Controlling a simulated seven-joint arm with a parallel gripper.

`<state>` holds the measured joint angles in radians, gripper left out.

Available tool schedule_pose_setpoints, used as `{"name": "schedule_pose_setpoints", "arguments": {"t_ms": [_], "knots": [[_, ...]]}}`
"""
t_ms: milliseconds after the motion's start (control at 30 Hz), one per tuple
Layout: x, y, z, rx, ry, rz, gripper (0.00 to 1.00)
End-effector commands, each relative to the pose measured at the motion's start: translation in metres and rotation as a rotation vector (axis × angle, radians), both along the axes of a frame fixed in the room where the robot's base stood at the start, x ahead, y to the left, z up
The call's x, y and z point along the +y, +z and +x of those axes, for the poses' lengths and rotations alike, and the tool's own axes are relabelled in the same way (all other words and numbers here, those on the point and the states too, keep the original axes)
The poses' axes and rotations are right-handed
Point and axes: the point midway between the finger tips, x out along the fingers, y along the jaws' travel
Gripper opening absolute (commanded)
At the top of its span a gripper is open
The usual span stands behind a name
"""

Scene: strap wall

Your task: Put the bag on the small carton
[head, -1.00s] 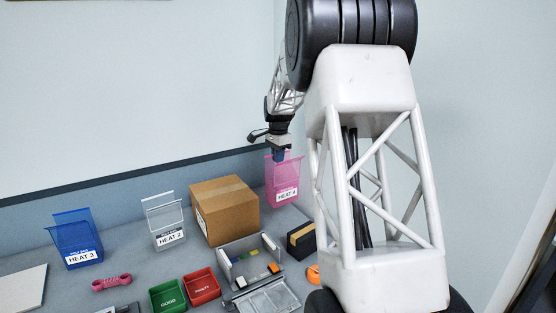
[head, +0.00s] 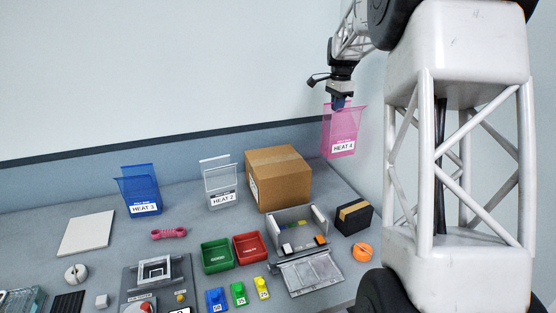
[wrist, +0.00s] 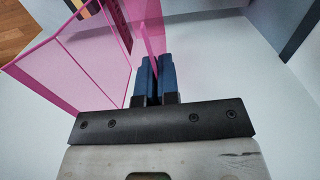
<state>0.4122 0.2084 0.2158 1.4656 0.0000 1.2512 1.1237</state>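A pink see-through bag or pouch labelled HEAT 4 (head: 341,133) hangs upright from my gripper (head: 339,103), in the air behind and right of the brown carton. In the wrist view the pink bag (wrist: 85,50) reaches up and left from the blue fingertips (wrist: 155,72), which are close together on its edge. The brown cardboard carton (head: 280,182) stands closed on the table. A smaller dark box with a tan band (head: 354,217) lies to its right, below the bag in the picture. Which of the two is the small carton I cannot tell for sure.
A blue HEAT 3 holder (head: 140,192) and a clear HEAT 2 holder (head: 219,183) stand left of the carton. A grey tray (head: 300,225), green (head: 217,256) and red (head: 252,248) bins and an orange ring (head: 362,252) are in front. My arm covers the right side.

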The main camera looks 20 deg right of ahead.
Motion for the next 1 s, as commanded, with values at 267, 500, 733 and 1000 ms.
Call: {"name": "schedule_pose_setpoints", "arguments": {"t_ms": [267, 500, 733, 1000], "knots": [[0.000, 0.053, 0.000, -0.002, 0.000, -0.001, 0.00], [0.022, 0.063, -0.003, 0.001, 0.105, 0.000, 0.00], [0.054, 0.064, -0.008, 0.001, 0.275, 0.000, 0.00], [0.113, 0.066, -0.023, 0.000, 0.597, 0.000, 0.00]]}}
